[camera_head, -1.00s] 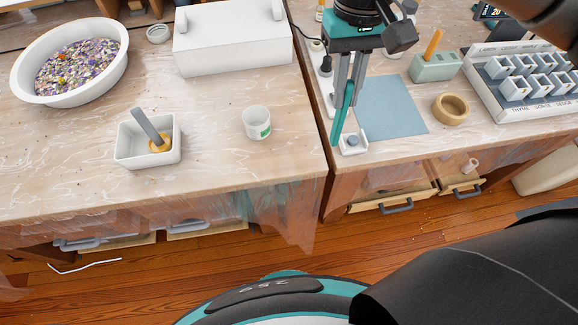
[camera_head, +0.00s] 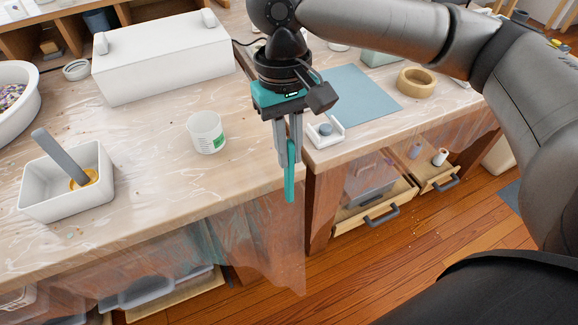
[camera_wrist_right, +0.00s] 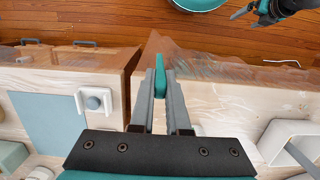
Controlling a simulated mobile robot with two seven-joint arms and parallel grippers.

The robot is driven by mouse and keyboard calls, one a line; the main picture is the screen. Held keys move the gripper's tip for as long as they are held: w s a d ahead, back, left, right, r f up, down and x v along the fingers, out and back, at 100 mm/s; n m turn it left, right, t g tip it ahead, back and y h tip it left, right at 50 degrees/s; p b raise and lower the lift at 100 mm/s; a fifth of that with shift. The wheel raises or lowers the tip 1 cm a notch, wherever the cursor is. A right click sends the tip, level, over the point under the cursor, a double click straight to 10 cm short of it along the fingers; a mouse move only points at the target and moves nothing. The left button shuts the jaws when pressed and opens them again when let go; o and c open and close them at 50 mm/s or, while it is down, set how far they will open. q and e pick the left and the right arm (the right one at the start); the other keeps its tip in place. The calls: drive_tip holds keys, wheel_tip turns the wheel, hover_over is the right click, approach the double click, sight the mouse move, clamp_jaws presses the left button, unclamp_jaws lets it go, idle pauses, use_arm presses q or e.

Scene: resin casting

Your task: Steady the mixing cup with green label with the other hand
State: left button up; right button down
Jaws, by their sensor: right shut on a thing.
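The mixing cup with green label (camera_head: 207,133) stands upright on the left worktable. It is translucent white, and its green label faces the front. My right gripper (camera_head: 289,163) is shut on a slim teal tool (camera_head: 291,185), which points down by the table's front right corner. It is to the right of the cup and apart from it. The right wrist view also shows the teal tool (camera_wrist_right: 160,80) between the fingers; the cup is mostly hidden there. What looks like my left gripper (camera_wrist_right: 243,12) is at the top right of that view, too small to read.
A white square pot (camera_head: 35,192) with a grey-handled tool stands left of the cup. A white box (camera_head: 165,60) is behind it. On the right table are a blue mat (camera_head: 355,95), a small white holder (camera_head: 335,135) and a wooden ring (camera_head: 416,82). Table around the cup is clear.

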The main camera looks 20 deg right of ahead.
drive_tip(key=shift+f, duration=0.35)
drive_tip(key=w+a+r+m+t, duration=0.1)
drive_tip(key=w+a+r+m, duration=0.1)
drive_tip(key=w+a+r, duration=0.2)
drive_tip(key=w+a+r+m+t, duration=0.1)
drive_tip(key=w+a+r+m, duration=0.1)
drive_tip(key=w+a+r, duration=0.2)
drive_tip(key=w+r, duration=0.3)
drive_tip(key=w, duration=0.4)
drive_tip(key=shift+w+a+r+y, duration=0.3)
drive_tip(key=shift+w+r, duration=0.1)
